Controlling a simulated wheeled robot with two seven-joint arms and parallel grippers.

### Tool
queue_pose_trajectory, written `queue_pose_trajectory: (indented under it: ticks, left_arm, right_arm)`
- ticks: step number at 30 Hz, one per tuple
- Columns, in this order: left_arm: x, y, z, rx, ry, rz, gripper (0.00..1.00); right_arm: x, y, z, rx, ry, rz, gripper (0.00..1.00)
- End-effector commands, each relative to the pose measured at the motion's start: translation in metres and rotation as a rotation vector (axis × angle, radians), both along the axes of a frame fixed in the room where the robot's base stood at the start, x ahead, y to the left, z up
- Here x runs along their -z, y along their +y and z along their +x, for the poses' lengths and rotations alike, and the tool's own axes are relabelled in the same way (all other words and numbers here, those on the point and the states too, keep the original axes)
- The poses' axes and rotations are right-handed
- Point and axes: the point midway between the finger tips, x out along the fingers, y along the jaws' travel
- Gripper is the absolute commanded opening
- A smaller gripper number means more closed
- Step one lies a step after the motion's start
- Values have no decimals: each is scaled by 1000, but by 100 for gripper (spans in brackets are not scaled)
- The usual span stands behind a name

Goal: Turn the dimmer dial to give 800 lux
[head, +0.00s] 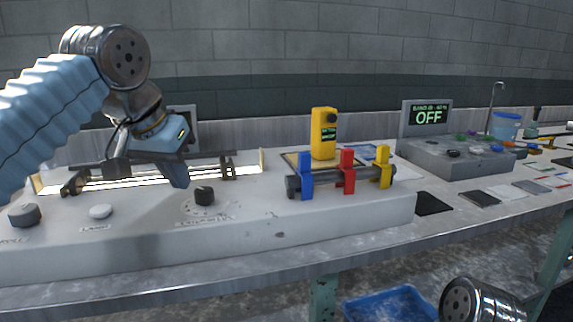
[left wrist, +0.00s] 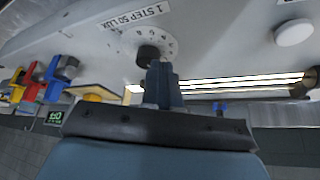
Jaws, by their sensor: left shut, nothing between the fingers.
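The dimmer dial (head: 204,196) is a small black knob on the pale bench console, with a ring of printed marks around it. In the left wrist view the dial (left wrist: 148,55) sits just beyond my fingertips, beside a label reading "1 STEP 50 LUX". My left gripper (head: 180,180) is shut and empty, pointing down at the dial's upper left; its fingers (left wrist: 163,75) show close together and look very near the dial. I cannot tell whether they touch it. My right gripper is out of view.
Lit tubes (head: 105,183) glow behind the dial. A white button (head: 100,212) and a dark grey knob (head: 24,215) lie left. Blue, red (head: 346,172) and yellow clamps hold a dark bar to the right. A grey box (head: 455,155) with an "OFF" screen stands farther right.

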Motion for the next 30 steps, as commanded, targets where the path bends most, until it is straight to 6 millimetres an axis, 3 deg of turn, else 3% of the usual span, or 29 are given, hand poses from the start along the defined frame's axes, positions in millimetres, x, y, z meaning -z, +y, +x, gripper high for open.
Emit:
queue_pose_trajectory:
  ticks: [8,16,24,30]
  left_arm:
    - [-27,-1,0,0,0,-1,0]
    - [-27,0,0,0,2,0,0]
    - [-36,-19,-1,0,2,0,0]
    - [-21,-17,-2,-3,2,4,0]
  right_arm:
    - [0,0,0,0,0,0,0]
    - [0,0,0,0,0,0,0]
    - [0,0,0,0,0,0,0]
    - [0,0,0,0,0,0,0]
